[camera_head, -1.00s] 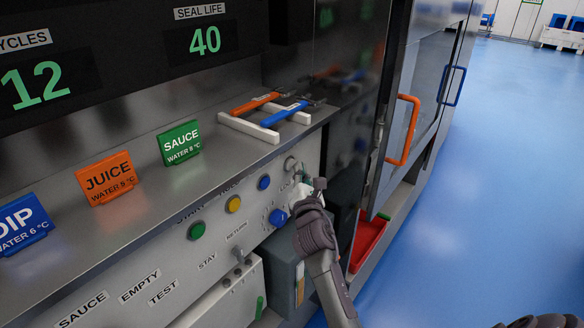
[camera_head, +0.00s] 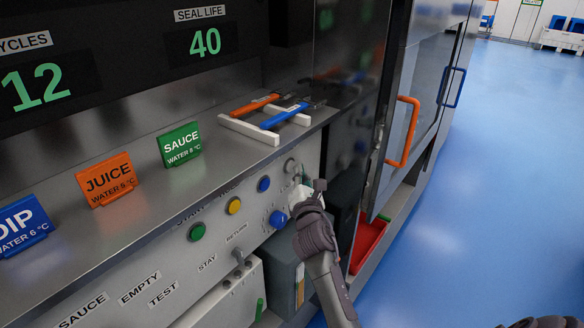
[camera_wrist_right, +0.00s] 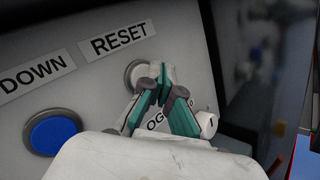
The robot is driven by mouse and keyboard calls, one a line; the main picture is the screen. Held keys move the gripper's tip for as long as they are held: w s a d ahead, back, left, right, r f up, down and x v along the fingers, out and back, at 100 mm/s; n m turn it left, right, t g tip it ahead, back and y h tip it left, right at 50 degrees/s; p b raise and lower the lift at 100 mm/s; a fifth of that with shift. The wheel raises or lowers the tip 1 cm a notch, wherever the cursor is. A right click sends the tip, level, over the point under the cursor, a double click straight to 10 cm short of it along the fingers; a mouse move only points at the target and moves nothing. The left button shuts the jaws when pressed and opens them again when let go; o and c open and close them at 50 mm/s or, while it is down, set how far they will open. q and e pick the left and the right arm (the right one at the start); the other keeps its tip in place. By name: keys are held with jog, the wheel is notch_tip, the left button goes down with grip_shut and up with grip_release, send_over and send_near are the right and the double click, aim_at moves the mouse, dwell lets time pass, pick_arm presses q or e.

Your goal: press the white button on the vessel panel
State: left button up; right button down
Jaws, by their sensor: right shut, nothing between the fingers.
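The white button (camera_wrist_right: 133,75), a pale round cap in a grey ring, sits under the RESET label on the vessel panel in the right wrist view. In the head view it shows as a small pale disc (camera_head: 291,165) at the right end of the button row. My right gripper (camera_wrist_right: 162,76) is shut and empty, its fingertips at the button's right side and covering part of it. Whether they touch it I cannot tell. In the head view the right gripper (camera_head: 300,184) is at the panel's right end, small and partly hidden by its wrist. My left gripper is not in view.
A blue button (camera_wrist_right: 54,133) lies left of the fingers under DOWN. Blue (camera_head: 264,184), yellow (camera_head: 233,206) and green (camera_head: 197,232) buttons and a blue knob (camera_head: 278,219) share the panel. A steel ledge (camera_head: 225,165) overhangs it. Blue floor (camera_head: 450,220) is clear at right.

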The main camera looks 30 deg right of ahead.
dwell(0.3)
jog(key=shift+w+a, duration=0.15)
jog(key=shift+w, duration=0.3)
dwell(0.3)
jog(key=shift+s, duration=0.45)
jog(key=s+d+p, duration=0.2)
jog(key=s, duration=0.3)
jog(key=shift+s+d, duration=0.3)
dwell(0.4)
